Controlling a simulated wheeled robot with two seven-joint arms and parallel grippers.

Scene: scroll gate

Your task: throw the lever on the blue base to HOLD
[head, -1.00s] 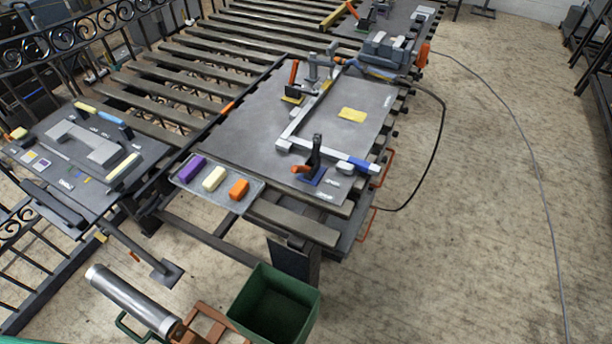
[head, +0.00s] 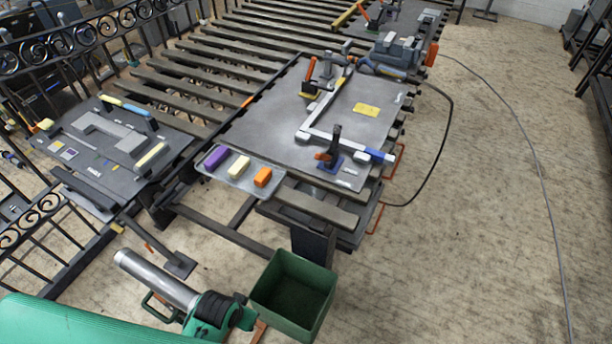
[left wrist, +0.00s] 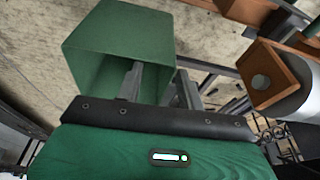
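The blue base (head: 329,165) sits at the front edge of the grey table plate in the head view. My left gripper (head: 240,312) is low at the front, by the green bin and well away from the lever. In the left wrist view its two fingers (left wrist: 160,85) stand apart with nothing between them. My right gripper is not in view.
A grey frame (head: 350,145) lies on the plate beside the blue base. A second lever, orange (head: 311,68), stands upright on a yellow base (head: 309,96). A tray (head: 232,182) holds coloured blocks. The green bin (head: 292,262) and a silver cylinder (head: 155,278) are near my left gripper.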

